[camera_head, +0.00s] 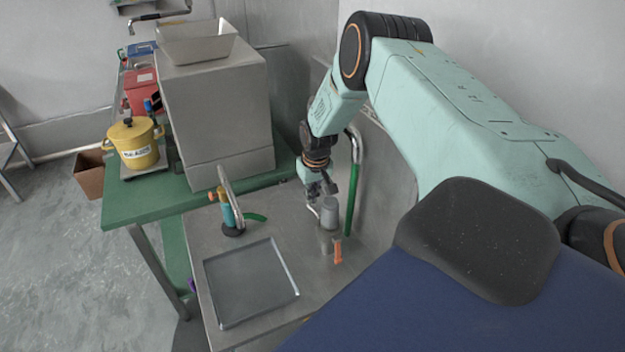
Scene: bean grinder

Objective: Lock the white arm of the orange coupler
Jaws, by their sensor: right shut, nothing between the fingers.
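My right gripper (314,207) points down at the back right of the metal worktop. It is shut and empty, close beside the left of a grey cylinder (329,212); I cannot tell whether they touch. A small orange part (338,250) stands just in front of the cylinder and may be the coupler. Another small orange part (221,193) sits on a teal upright fitting (228,214) with a bent metal bar (235,195), further left. No white arm can be made out clearly on either orange part. My left gripper is out of view.
A green upright tube (352,198) stands right of the gripper. A big grey machine with a hopper (197,42) and a yellow pot (136,143) stand on the green table (145,205) behind.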

